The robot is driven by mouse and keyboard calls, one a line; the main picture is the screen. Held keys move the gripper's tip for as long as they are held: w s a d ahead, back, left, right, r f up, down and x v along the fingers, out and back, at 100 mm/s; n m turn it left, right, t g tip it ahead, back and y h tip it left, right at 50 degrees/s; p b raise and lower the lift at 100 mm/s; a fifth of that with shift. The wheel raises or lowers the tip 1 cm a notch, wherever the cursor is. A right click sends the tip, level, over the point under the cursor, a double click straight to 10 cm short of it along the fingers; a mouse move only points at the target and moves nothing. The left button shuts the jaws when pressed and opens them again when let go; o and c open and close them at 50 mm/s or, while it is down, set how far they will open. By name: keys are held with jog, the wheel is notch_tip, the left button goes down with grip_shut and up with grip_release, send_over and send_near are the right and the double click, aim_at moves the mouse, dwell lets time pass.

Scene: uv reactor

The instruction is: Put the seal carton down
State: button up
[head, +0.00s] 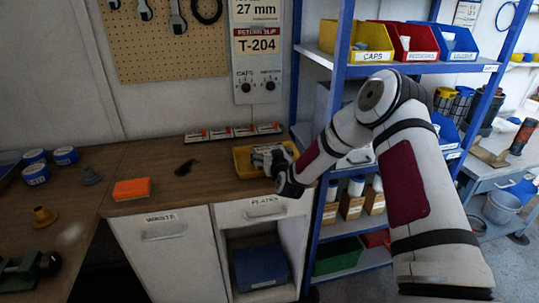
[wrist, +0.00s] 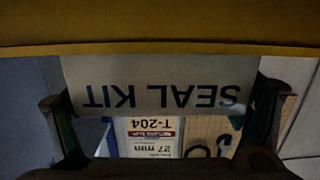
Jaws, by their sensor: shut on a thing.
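My gripper (head: 272,160) is at the yellow tray (head: 241,162) on the right end of the wooden bench. In the wrist view my gripper (wrist: 162,110) is shut on the seal carton (wrist: 150,88), a pale box with SEAL KIT printed on it, appearing upside down. One finger is at each end of the carton. A yellow band, seemingly the tray (wrist: 160,34), runs across the top of that view, close to the carton. In the head view my gripper largely hides the carton. I cannot tell whether the carton touches the tray floor.
A blue shelf post (head: 330,130) rises close to the right. The bench front between block and tray is clear.

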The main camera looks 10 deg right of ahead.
jog(key=shift+f, duration=0.45)
jog(key=shift+f, duration=0.15)
jog(key=o, duration=1.1)
